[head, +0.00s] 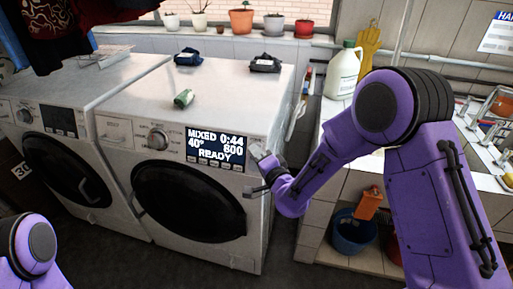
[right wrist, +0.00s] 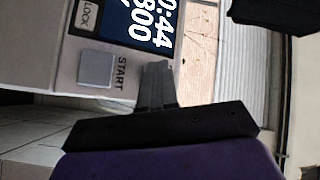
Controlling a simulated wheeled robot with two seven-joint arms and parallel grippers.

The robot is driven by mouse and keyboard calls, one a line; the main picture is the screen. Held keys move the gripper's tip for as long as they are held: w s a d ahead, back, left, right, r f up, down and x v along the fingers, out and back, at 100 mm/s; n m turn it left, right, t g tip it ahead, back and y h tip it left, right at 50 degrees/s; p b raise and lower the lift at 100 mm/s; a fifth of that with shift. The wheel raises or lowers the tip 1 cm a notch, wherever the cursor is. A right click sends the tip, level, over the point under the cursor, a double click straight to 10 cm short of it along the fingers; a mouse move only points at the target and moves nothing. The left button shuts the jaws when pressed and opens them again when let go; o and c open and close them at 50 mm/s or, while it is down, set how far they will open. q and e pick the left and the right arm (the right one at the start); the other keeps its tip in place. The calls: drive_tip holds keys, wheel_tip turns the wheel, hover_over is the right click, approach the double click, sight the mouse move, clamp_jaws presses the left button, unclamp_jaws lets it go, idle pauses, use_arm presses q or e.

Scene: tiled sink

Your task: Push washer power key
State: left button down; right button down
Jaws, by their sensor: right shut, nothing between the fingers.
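The front washer (head: 115,100) has a lit display (head: 216,147) reading MIXED 0:44, 40°, 800, READY, with a round dial (head: 158,138) to its left. My right gripper (head: 257,149) is at the right end of the control panel, just right of the display. In the right wrist view its fingers (right wrist: 157,68) are shut and empty, beside a grey square key (right wrist: 96,69) marked START. A key marked LOCK (right wrist: 86,16) is near the display (right wrist: 150,18). I cannot make out a key marked power. My left gripper is out of view; only part of that arm shows at lower left.
A second washer (head: 88,88) stands at left. Dark cloth bundles (head: 265,64) (head: 188,57) and a small green-labelled item (head: 184,98) lie on top. A tiled sink counter (head: 338,140) with a white jug (head: 344,72) is at right. The washer door (head: 190,200) looks closed.

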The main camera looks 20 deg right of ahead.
drive_tip(key=shift+s+a+r, duration=0.2)
drive_tip(key=shift+s+a, duration=0.05)
drive_tip(key=shift+s, duration=0.1)
drive_tip(key=s+a, duration=0.1)
drive_tip(key=s+a+r+p, duration=0.1)
drive_tip(key=s, duration=0.1)
drive_tip(key=s+a+r, duration=0.1)
drive_tip(key=shift+s+a, duration=0.1)
drive_tip(key=shift+s, duration=0.25)
idle(1.2)
